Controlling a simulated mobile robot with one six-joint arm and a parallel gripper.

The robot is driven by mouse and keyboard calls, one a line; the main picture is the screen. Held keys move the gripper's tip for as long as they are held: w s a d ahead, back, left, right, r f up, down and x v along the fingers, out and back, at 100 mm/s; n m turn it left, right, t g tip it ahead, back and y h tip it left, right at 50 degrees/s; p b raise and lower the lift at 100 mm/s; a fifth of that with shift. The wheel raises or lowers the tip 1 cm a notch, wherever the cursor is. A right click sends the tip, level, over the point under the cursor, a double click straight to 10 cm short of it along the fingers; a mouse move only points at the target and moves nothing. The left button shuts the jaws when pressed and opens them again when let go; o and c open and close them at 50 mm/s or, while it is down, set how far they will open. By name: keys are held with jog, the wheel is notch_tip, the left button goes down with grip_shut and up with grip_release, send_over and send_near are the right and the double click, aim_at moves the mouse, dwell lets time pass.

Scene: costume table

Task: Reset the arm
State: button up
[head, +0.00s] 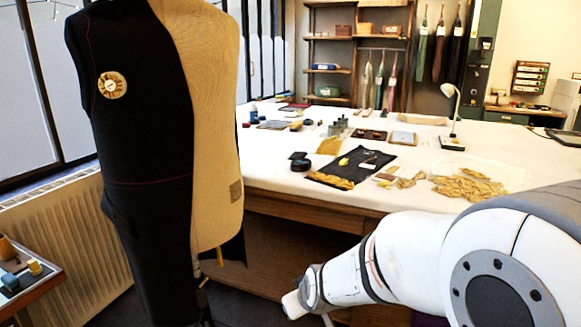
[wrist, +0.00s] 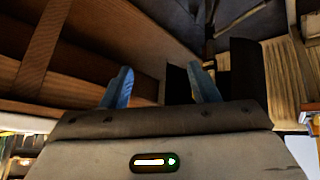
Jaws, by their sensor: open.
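My gripper (wrist: 161,87) shows in the wrist view as two blue fingertips standing well apart, with nothing between them. In the head view, my white arm comes in from the lower right and reaches down toward the bottom middle, in front of the table (head: 300,187). The fingers themselves cannot be made out in the head view. In the wrist view, brown wooden parts lie beyond the fingers on the left.
A dress form (head: 213,120) with a black garment (head: 140,140) and a round rosette stands left of my arm. The table top holds a black cloth (head: 345,166), crumpled tan fabric (head: 467,186) and a lamp (head: 453,110). A small side table (head: 40,292) stands lower left.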

jog(key=s+d+r+m+g+h+p, duration=0.1)
jog(key=s+d+r+m+g+p, duration=0.1)
jog(key=s+d+r+p, duration=0.3)
jog(key=s+d+r+m+g+h+p, duration=0.1)
jog(key=s+d+r+m+p, duration=0.3)
jog(key=s+r, duration=0.9)
jog(key=d+g+p, duration=0.1)
jog(key=d, duration=0.2)
jog(key=shift+s+d+r, duration=0.25)
jog(key=shift+r, duration=0.15)
jog(key=shift+c, duration=0.2)
